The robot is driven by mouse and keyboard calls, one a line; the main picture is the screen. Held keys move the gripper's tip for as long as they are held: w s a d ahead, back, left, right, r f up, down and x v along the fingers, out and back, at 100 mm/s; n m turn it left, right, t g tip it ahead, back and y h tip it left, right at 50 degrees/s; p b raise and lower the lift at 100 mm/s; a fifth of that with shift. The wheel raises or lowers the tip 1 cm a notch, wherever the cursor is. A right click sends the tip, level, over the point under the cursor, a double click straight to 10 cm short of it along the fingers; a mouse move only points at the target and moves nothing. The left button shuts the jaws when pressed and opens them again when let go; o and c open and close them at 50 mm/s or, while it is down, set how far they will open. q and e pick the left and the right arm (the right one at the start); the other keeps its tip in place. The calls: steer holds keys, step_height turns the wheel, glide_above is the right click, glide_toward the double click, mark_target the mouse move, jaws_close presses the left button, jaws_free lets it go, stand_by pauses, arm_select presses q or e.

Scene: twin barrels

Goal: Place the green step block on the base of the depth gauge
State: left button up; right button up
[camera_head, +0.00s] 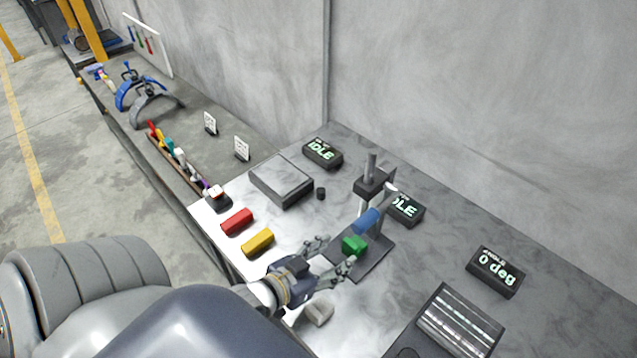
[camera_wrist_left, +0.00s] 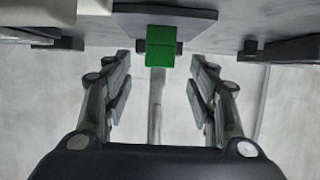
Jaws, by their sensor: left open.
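The green step block (camera_head: 354,244) rests on the dark base plate (camera_head: 375,262) of the depth gauge, below its blue part (camera_head: 367,221) and beside the upright stand (camera_head: 371,186). My left gripper (camera_head: 334,258) is open, with its fingertips just short of the block. In the left wrist view the green block (camera_wrist_left: 160,46) is ahead of the fingers (camera_wrist_left: 160,95), centred between them, and nothing is held. Whether a fingertip touches the block is hard to tell. My right gripper is not in view.
A red block (camera_head: 237,221) and a yellow block (camera_head: 257,242) lie left of my gripper. A grey slab (camera_head: 281,181) and IDLE displays (camera_head: 323,153) stand behind. A grooved dark device (camera_head: 450,325) and an angle display (camera_head: 495,271) are at right. A small grey piece (camera_head: 319,313) lies near my gripper.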

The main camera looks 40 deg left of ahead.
arm_select(q)
steer(key=shift+v, duration=2.2)
